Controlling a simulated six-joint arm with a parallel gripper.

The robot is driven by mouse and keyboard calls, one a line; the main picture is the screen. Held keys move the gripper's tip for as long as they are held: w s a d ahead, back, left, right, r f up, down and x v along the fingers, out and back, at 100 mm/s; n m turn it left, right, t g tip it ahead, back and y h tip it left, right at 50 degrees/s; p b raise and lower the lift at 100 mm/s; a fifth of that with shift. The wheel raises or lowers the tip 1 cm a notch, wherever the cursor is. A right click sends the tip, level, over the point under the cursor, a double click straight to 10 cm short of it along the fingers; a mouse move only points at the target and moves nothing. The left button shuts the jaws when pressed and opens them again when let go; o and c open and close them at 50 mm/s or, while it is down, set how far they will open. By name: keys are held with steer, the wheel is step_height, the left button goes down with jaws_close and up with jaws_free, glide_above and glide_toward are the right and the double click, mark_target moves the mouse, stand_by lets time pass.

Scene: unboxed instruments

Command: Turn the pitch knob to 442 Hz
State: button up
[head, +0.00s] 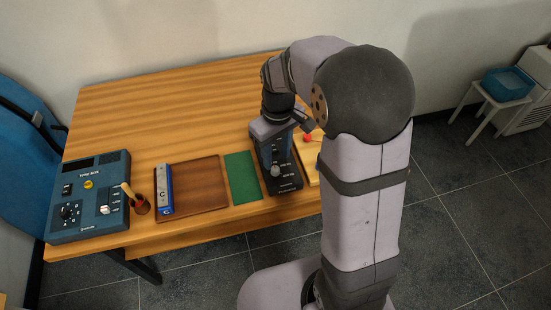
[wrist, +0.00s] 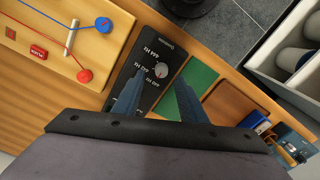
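The pitch knob is a small light-grey knob (wrist: 161,71) on a black panel (wrist: 150,98) with white Hz labels beside it. The labels are small and rotated in the wrist view, and I cannot tell clearly which one the knob points to. In the head view the knob (head: 275,171) sits near the front of the black device (head: 290,186). My gripper (wrist: 160,78) is open, its two blue fingers apart above the panel, with the knob showing between and just beyond the tips. I see no contact. My gripper hides the device's rear part in the head view.
A green mat (head: 242,178) lies left of the device, then a brown tray (head: 205,180) with a blue-and-white bar marked C (head: 165,189). A blue control box (head: 92,200) stands at far left.

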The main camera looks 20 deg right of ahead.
mark_target(275, 168)
steer(key=r+n, duration=0.1)
steer(key=n, duration=0.3)
steer(key=r+n, duration=0.1)
steer(key=n, duration=0.1)
steer(key=shift+w+a+r+n, duration=0.1)
steer(key=shift+w+r+n, duration=0.1)
steer(key=shift+r+n, duration=0.15)
steer(key=shift+s+n, duration=0.1)
steer(key=shift+n, duration=0.55)
steer(key=shift+s+f+p, duration=0.1)
steer(key=shift+f+p, duration=0.3)
steer(key=shift+f, duration=3.3)
steer(key=shift+c, duration=0.3)
jaws_close()
